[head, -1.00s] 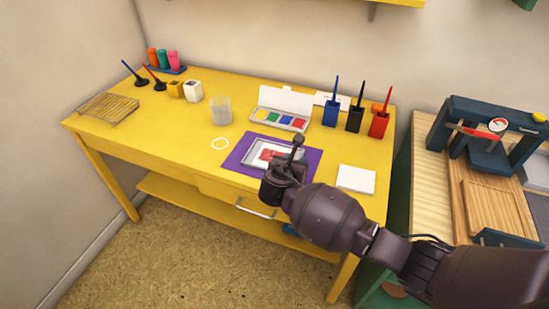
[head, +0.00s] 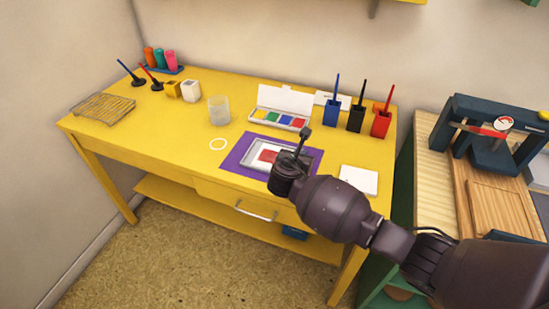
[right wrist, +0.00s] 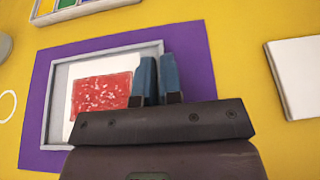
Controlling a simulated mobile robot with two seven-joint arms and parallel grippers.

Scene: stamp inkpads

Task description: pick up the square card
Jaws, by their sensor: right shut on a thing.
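The square card is white with a speckled red patch (right wrist: 100,95) and lies within a grey-rimmed tray (right wrist: 58,100) on a purple mat (right wrist: 42,90). The red patch also shows in the head view (head: 267,156). My right gripper (right wrist: 158,82) is over the right part of the tray, just right of the red patch, with its blue fingers close together. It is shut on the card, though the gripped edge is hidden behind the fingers. In the head view my right gripper (head: 302,150) covers the tray's right side. My left gripper is not in view.
A white square pad (head: 358,180) lies right of the mat. Behind it are a paint box (head: 280,120) and blue, black and red holders (head: 355,120). A clear cup (head: 219,110) and a white ring (head: 218,144) are to the left. The yellow table's front left is bare.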

